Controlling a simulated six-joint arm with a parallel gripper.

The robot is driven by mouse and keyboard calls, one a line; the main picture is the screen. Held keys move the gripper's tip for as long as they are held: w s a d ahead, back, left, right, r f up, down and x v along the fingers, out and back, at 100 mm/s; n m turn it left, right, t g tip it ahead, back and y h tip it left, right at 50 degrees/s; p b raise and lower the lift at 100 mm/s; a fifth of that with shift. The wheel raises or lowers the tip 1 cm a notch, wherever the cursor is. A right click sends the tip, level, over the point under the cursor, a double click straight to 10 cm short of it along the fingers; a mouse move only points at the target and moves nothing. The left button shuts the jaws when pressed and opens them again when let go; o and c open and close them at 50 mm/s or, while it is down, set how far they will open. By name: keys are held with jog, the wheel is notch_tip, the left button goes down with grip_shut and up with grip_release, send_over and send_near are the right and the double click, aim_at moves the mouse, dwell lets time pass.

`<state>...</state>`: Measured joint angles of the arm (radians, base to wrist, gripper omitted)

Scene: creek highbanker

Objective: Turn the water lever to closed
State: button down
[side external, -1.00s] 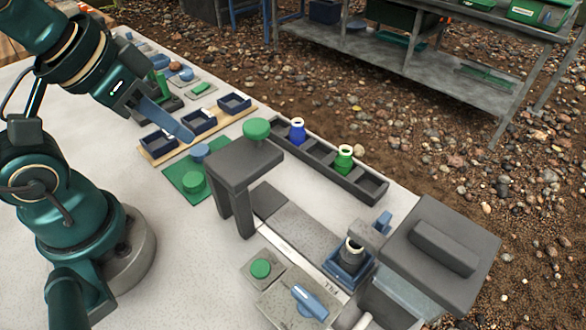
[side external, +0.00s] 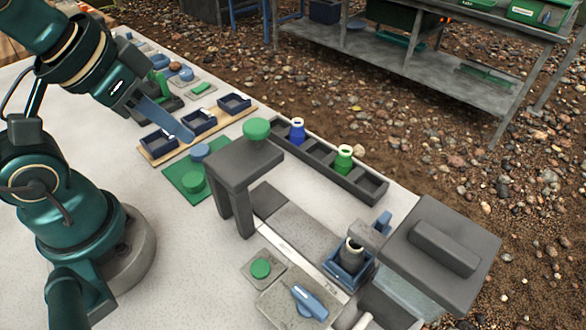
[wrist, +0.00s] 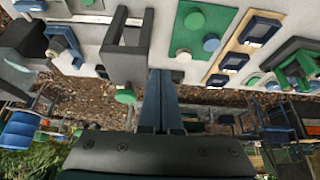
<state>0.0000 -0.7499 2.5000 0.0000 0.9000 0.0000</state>
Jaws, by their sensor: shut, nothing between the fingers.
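A blue lever (side external: 310,302) with a pale stripe sits on a grey speckled plate (side external: 280,308) at the bottom of the side view. Its handle slants from upper left to lower right. I take it to be the water lever; its open and closed marks cannot be read. A smaller blue handle (side external: 382,222) stands near the large dark block. My gripper (side external: 188,137) is shut and empty, above the blue trays on the left, well away from the lever. In the wrist view its fingers (wrist: 163,100) are together with nothing between them.
A dark stand with a green knob (side external: 256,129) rises between my gripper and the lever. A dark rack (side external: 318,150) holds a blue and a green bottle. A dark vessel (side external: 350,257) sits in a blue holder. A large dark block (side external: 440,250) stands to the right.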

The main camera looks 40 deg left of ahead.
dwell(0.3)
jog(key=c, duration=0.9)
grip_release()
jog(key=w+d+r+m, duration=0.1)
jog(key=m, duration=0.1)
jog(key=w+d+r+m, duration=0.1)
jog(key=r+m, duration=0.1)
jog(key=w+d+r+m+g, duration=0.1)
jog(key=m, duration=0.1)
jog(key=shift+w+d+r+h, duration=0.15)
jog(key=shift+d+r+h, duration=0.15)
jog(key=shift+d+h, duration=0.1)
jog(key=w+d+m+g, duration=0.2)
jog(key=d+m, duration=0.3)
jog(key=d, duration=0.2)
jog(key=m+g, duration=0.3)
jog(key=m, duration=0.4)
send_near(309, 300)
jog(key=shift+y, duration=0.4)
jog(key=shift+s+d+f, duration=0.1)
jog(key=shift+d+f, duration=0.05)
jog(key=shift+f, duration=2)
jog(key=shift+d+f, duration=0.2)
jog(key=shift+f, duration=1.95)
